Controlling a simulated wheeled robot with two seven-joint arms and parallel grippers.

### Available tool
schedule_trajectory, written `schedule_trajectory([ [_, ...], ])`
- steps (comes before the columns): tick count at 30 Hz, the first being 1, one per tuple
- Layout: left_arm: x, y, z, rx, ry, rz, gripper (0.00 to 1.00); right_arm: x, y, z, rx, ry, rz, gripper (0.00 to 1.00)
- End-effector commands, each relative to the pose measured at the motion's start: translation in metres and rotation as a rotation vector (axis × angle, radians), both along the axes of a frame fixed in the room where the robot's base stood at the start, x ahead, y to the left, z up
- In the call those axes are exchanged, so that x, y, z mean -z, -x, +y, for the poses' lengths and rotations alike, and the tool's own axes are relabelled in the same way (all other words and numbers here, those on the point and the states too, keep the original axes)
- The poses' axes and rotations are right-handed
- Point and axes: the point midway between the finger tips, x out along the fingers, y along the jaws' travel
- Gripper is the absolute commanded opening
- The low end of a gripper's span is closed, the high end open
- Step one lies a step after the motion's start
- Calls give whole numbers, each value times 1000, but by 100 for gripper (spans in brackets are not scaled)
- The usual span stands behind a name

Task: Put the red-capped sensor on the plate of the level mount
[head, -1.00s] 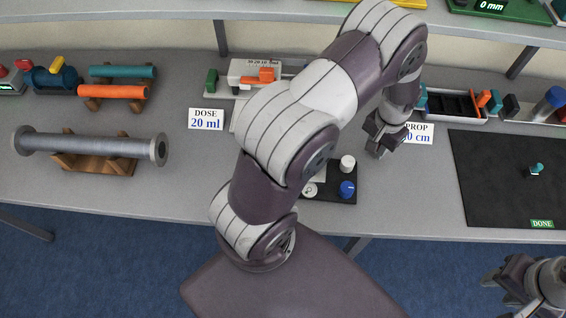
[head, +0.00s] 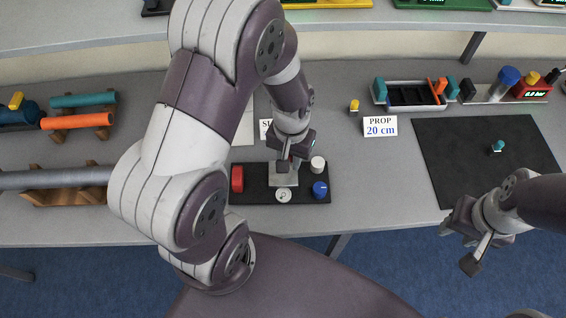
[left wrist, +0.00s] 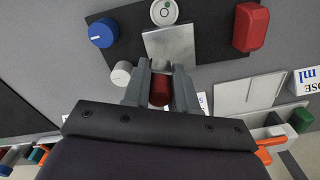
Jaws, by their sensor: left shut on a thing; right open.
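The level mount is a black base (head: 262,196) with a grey metal plate (head: 284,180), a round level dial (head: 284,195), a blue knob (head: 320,188), a white knob (head: 317,164) and a red block (head: 237,179). My left gripper (head: 287,164) is over the far part of the plate. In the left wrist view it is shut on the red-capped sensor (left wrist: 159,92), whose red cap shows between the fingers, close to the edge of the plate (left wrist: 172,46). Whether the sensor touches the plate is hidden. My right gripper (head: 458,247) is open and empty at the table's front edge.
A black mat (head: 450,165) with a small teal-topped piece (head: 497,146) lies right of the mount. A "PROP 20 cm" sign (head: 380,126), a small yellow-topped piece (head: 354,106) and a tray (head: 408,95) stand behind. A grey pipe (head: 60,178) rests on wooden cradles at left.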

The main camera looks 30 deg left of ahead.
Motion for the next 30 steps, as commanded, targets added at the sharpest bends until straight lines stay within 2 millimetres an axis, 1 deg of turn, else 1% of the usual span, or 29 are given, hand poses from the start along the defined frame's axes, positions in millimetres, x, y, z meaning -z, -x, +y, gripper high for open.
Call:
schedule_trajectory([
  [1, 4, 0, 9, -4, 0, 1, 0, -2, 0, 0, 0, 0, 0, 43],
  [3, 9, 1, 16, -1, 0, 1, 0, -2, 0, 0, 0, 0, 0, 43],
  [5, 15, 1, 18, 0, 0, 2, 0, -3, 0, 0, 0, 0, 0, 43],
  [9, 42, 1, 19, 2, 0, 4, 0, -5, 0, 0, 0, 0, 0, 43],
  [11, 49, 1, 19, 2, 0, 2, 0, -5, 0, 0, 0, 0, 0, 43],
  [13, 52, 0, 19, 2, 0, 0, 0, -5, 0, 0, 0, 0, 0, 43],
  [19, 52, 0, 18, 2, 0, -1, 0, -4, 0, 0, 0, 0, 0, 43],
  [22, 55, 0, 18, 2, 0, -1, 0, -2, 0, 0, 0, 0, 0, 43],
  [23, 55, 0, 18, 2, 0, -1, 30, -2, 0, 0, 0, 0, 0, 43],
  [24, 54, 0, 18, 2, 0, -2, 43, -3, 0, 0, 0, 0, 0, 43],
  [25, 54, 0, 18, 2, 0, -1, 52, -3, 0, 0, 0, 0, 0, 43],
  [30, 54, 0, 18, 2, 0, -1, 52, -3, 0, 0, 0, 0, 0, 43],
])
